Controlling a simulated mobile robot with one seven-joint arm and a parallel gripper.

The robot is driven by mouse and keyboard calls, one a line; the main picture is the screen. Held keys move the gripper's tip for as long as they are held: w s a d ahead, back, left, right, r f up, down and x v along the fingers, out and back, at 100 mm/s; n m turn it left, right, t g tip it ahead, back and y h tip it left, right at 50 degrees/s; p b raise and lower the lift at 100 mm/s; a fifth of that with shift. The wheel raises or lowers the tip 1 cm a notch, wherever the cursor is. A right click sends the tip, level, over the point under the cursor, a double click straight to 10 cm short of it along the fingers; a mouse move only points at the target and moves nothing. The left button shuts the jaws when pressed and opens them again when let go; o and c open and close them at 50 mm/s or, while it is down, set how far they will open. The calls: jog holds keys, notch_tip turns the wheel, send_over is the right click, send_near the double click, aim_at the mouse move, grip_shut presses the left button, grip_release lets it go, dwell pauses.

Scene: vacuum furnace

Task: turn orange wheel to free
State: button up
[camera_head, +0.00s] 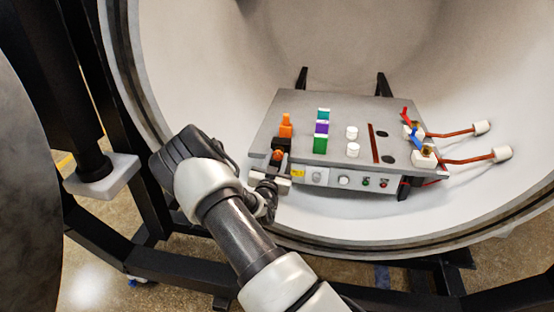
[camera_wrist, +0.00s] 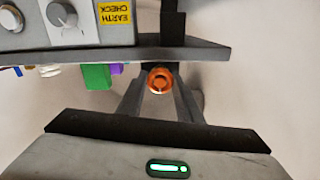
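The orange wheel (camera_wrist: 160,80) is a small round knob below the panel's edge in the wrist view, seen end-on. My gripper (camera_wrist: 160,92) reaches up to it with one dark finger on each side. The fingers are apart with the wheel between their tips; whether they press on it or leave a small gap cannot be told. In the head view, my gripper (camera_head: 270,186) is at the left front corner of the grey control box (camera_head: 390,170). An orange piece (camera_head: 277,155) shows just above it there, and my wrist partly hides this corner.
The box carries an orange block (camera_head: 285,130), a green block (camera_head: 320,146), white knobs (camera_head: 352,149) and a yellow label (camera_wrist: 115,12). Red cables (camera_head: 450,135) with white ends lie at right. The curved chamber wall (camera_head: 200,60) surrounds the box.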

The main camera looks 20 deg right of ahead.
jog(key=c, duration=0.3)
jog(key=shift+f+n+b, duration=0.1)
jog(key=shift+n+b, duration=0.2)
jog(key=shift+f+n+b, duration=0.1)
jog(key=shift+n+b, duration=1.35)
jog(key=shift+n, duration=0.25)
jog(key=n+b, duration=0.2)
jog(key=n, duration=0.2)
jog(key=shift+n, duration=0.3)
jog(key=n+b, duration=0.2)
jog(key=n, duration=0.2)
jog(key=shift+n, duration=0.3)
jog(key=n+b, duration=0.1)
jog(key=n, duration=0.3)
jog(key=shift+n, duration=0.3)
